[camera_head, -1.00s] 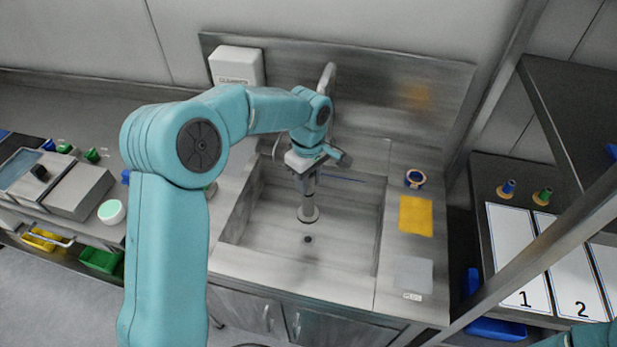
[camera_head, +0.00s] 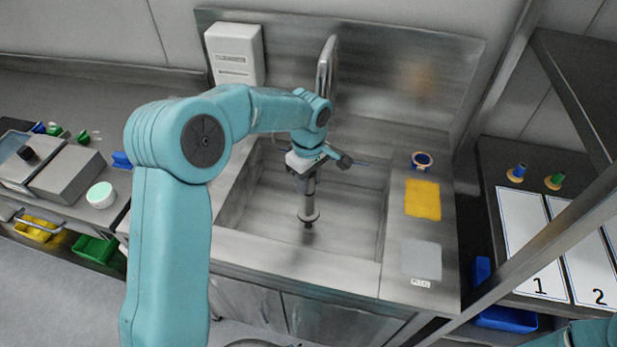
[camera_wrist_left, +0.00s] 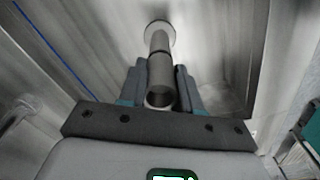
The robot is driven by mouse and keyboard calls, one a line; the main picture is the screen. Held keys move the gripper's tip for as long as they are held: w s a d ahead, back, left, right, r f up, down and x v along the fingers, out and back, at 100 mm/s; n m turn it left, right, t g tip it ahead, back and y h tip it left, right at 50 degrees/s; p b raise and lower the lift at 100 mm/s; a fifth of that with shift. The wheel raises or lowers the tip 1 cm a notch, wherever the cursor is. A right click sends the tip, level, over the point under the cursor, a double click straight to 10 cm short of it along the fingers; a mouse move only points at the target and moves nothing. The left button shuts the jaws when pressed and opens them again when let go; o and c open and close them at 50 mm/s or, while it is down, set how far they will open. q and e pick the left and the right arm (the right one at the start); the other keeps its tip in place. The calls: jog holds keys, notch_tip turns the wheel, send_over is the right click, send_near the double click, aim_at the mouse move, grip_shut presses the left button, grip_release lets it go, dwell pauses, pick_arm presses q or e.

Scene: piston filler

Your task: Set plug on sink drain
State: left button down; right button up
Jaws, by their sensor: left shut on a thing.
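The plug (camera_head: 309,208) is a grey metal tube with a round flange at its lower end. My left gripper (camera_head: 304,172) is shut on its upper part and holds it upright inside the sink basin (camera_head: 262,212). The dark drain hole (camera_head: 308,225) shows just under the flange, partly covered by it; whether they touch I cannot tell. In the left wrist view the plug (camera_wrist_left: 160,68) runs between the fingers of my left gripper (camera_wrist_left: 160,88), its flange at the far end, and the drain is hidden. My right gripper is out of view.
A tap (camera_head: 326,62) rises behind the basin. A yellow cloth (camera_head: 423,199), a grey pad (camera_head: 421,260) and a blue-rimmed round item (camera_head: 422,160) lie on the counter to the right. A white dispenser (camera_head: 235,55) hangs on the backsplash. The basin floor is otherwise clear.

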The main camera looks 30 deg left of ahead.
aim_at(309, 195)
pick_arm(q)
jog(key=shift+f+b, duration=2.2)
jog(key=shift+f, duration=0.75)
jog(key=shift+f+b, duration=0.15)
jog(key=shift+b, duration=0.15)
jog(key=shift+c, duration=1.5)
grip_release()
notch_tip(309, 195, up, 21)
jog(key=p, duration=1.5)
